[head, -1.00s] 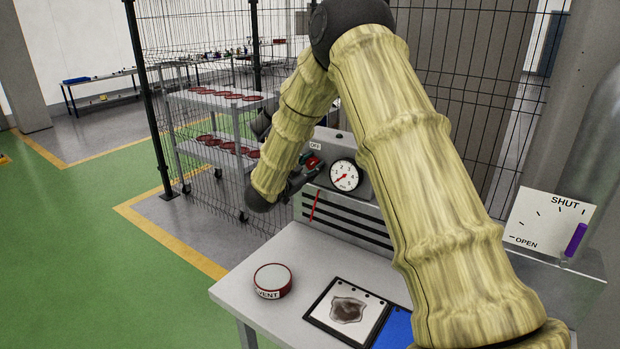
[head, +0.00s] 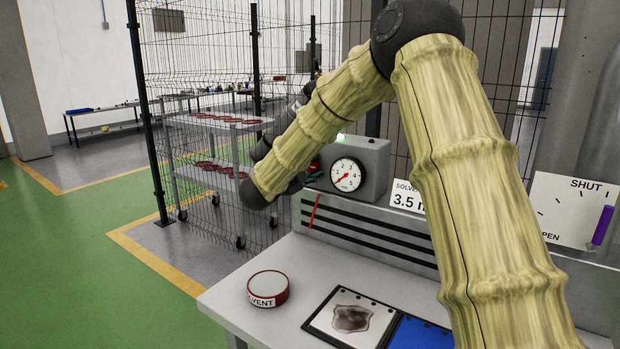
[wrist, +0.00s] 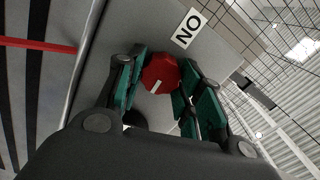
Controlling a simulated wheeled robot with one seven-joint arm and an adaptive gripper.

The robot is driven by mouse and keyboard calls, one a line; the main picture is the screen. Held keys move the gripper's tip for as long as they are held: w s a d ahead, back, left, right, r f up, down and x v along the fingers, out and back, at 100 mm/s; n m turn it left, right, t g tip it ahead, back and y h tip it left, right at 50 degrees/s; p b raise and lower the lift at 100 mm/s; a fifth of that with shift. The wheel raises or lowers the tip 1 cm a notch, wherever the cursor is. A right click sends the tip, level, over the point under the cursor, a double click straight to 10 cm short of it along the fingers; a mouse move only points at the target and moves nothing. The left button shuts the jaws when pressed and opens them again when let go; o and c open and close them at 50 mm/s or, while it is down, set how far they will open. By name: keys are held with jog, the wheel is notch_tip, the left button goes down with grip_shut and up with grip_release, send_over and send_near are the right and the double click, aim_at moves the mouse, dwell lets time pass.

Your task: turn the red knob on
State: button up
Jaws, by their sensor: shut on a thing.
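The red knob (wrist: 160,70) is on the front of a grey box (head: 372,160); in the head view the knob (head: 314,165) is mostly hidden by my arm. In the wrist view my gripper (wrist: 158,82) has its green-padded fingers on both sides of the knob, shut on it. A small green lamp (head: 341,138) on top of the box is lit. The gripper is largely hidden behind my arm in the head view.
A round gauge (head: 347,175) is right of the knob. A mesh fence (head: 220,70) stands behind. A SHUT/OPEN plate (head: 575,210) is at right.

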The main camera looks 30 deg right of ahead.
jog(key=shift+o, duration=0.2)
jog(key=shift+f+m+b, duration=0.1)
jog(key=shift+m+b, duration=0.3)
jog(key=shift+b, duration=0.05)
jog(key=shift+c, duration=0.2)
jog(key=o, duration=1)
jog(key=shift+o, duration=0.2)
jog(key=v, duration=1.2)
